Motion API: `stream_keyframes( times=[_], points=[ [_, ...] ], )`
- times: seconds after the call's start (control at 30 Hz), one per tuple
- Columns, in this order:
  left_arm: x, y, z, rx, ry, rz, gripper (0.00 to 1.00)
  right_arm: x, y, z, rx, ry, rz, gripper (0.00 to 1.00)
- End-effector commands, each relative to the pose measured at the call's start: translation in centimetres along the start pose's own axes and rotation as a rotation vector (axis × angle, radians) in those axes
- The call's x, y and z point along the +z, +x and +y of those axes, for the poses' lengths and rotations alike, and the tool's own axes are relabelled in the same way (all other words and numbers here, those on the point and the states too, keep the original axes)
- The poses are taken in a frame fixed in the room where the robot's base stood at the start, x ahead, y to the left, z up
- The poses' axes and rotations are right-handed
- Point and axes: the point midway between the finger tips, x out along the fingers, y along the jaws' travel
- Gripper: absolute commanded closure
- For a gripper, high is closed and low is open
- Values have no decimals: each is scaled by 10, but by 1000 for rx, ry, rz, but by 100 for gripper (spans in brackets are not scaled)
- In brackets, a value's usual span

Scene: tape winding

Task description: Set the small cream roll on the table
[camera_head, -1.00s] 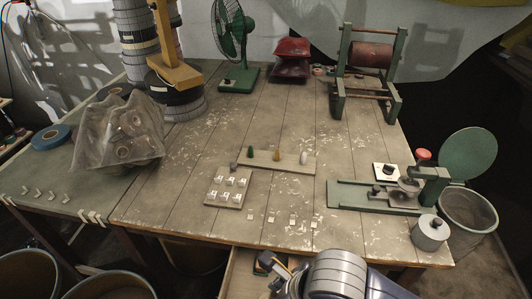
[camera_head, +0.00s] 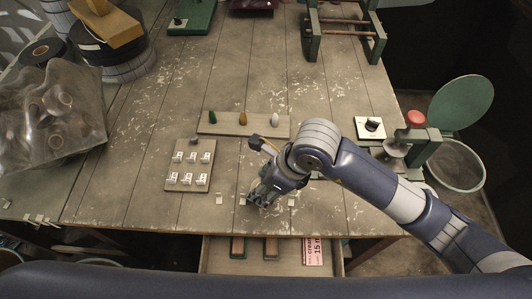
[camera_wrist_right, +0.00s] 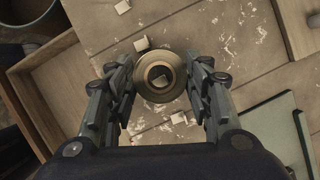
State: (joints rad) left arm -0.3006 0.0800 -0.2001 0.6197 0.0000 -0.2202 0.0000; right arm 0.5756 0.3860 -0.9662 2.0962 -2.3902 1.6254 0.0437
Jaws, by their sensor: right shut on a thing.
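The small cream roll (camera_wrist_right: 160,95) sits between the fingers of my right gripper in the right wrist view, with its round hollow end facing the camera. My right gripper (camera_wrist_right: 161,78) is shut on it. In the head view my right gripper (camera_head: 263,192) hangs low over the front part of the wooden table (camera_head: 120,170), and I cannot make out the roll there. Whether the roll touches the table or is just above it, I cannot tell. My left gripper is in neither current view.
A board with white labelled pieces (camera_head: 187,187) lies left of the gripper. A wooden strip with coloured pegs (camera_head: 226,128) lies behind it. Small pale squares (camera_head: 219,200) dot the front. An open drawer (camera_head: 220,264) sits below the front edge. A green stand (camera_head: 425,150) is at the right.

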Motion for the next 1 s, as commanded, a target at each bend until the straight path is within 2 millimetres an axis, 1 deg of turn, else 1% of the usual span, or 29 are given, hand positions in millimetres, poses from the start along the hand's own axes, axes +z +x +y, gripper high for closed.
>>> stream_keyframes(
  times=[0.03, 0.1, 0.2, 0.3, 0.47, 0.53, 0.73, 0.83, 1.0],
  points=[
    [-1, -6, 0, 0, 0, 1, 60, 3, -1, -15, -1, 6, 2, 76],
    [-1, -10, 0, 0, 0, 1, 60, 6, 2, -32, 0, 6, 2, 76],
    [-2, -15, 0, 0, 0, 1, 60, 9, 7, -54, 0, 3, 0, 76],
    [-2, -17, 0, 0, 0, 1, 60, 12, 10, -69, 0, 2, -1, 76],
    [-3, -19, 0, 0, 0, 1, 60, 13, 13, -80, 1, 0, -1, 76],
    [-3, -21, 0, 0, 0, 1, 60, 14, 13, -88, 0, 2, 0, 76],
    [-4, -30, 0, 0, 0, 1, 60, 2, 41, -86, 4, 2, 0, 76],
    [-4, -31, 0, 0, 0, 1, 60, 0, 46, -87, 1, -1, -1, 76],
    [-4, -30, 0, 0, 0, 2, 60, 0, 47, -87, 0, -1, -1, 76]
  ],
)
